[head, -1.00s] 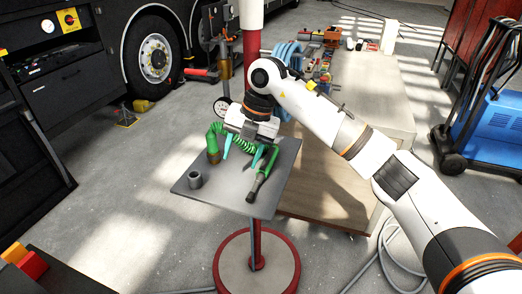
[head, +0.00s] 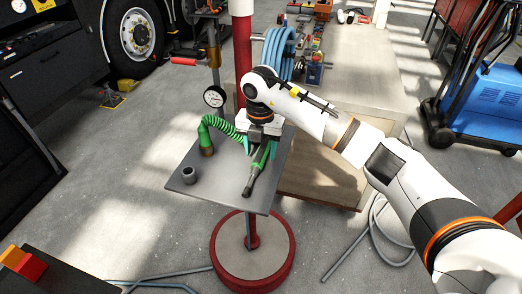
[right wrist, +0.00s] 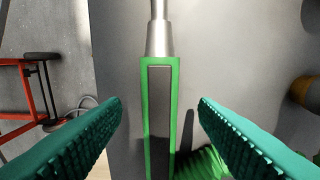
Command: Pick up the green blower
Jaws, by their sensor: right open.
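The green blower (head: 259,167) lies on a small grey stand top (head: 215,187), its dark nozzle pointing toward the front. In the right wrist view the blower (right wrist: 146,110) runs upright through the middle, with a green body, a grey panel and a metal nozzle. My right gripper (head: 258,152) is over the blower's rear part, with its teal fingers apart. In the right wrist view the open fingers (right wrist: 160,104) stand on either side of the blower, with a gap on both sides. My left gripper is not in view.
A green coiled hose (head: 222,125) stands beside the blower, ending in a brown fitting (head: 207,151). A small grey cup (head: 189,175) sits at the stand top's left. A gauge (head: 214,97) and red post (head: 243,65) rise behind. A workbench (head: 350,110) is behind right.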

